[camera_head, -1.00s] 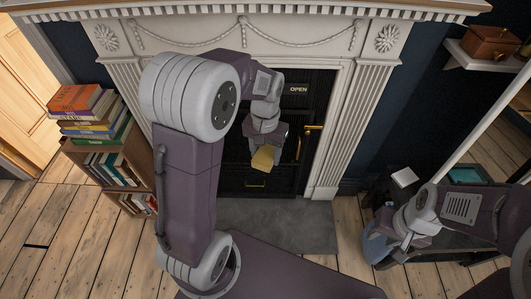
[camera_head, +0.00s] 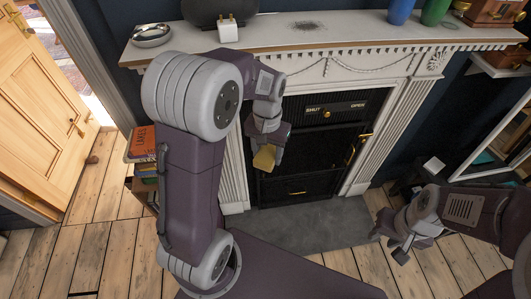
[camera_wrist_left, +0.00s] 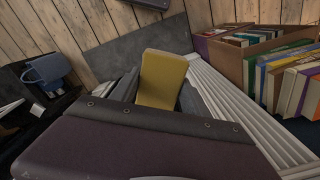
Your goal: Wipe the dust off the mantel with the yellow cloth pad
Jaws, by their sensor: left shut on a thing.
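The white mantel (camera_head: 380,29) runs across the top of the fireplace in the head view. A dark dust patch (camera_head: 305,25) lies on its top near the middle. My left gripper (camera_head: 268,146) hangs in front of the fireplace, below the mantel's edge, and is shut on the yellow cloth pad (camera_head: 264,157). The pad also shows between the fingers in the left wrist view (camera_wrist_left: 161,78). It is clear of the mantel top. My right gripper (camera_head: 396,248) is low at the right, above the floor; its fingers look apart, and nothing shows between them.
On the mantel stand a silver dish (camera_head: 152,36), a white plug-like item (camera_head: 228,28), a dark round object (camera_head: 207,10), a blue vase (camera_head: 400,10), a green vase (camera_head: 435,12) and a wooden box (camera_head: 492,12). Books (camera_head: 142,145) are stacked left of the fireplace.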

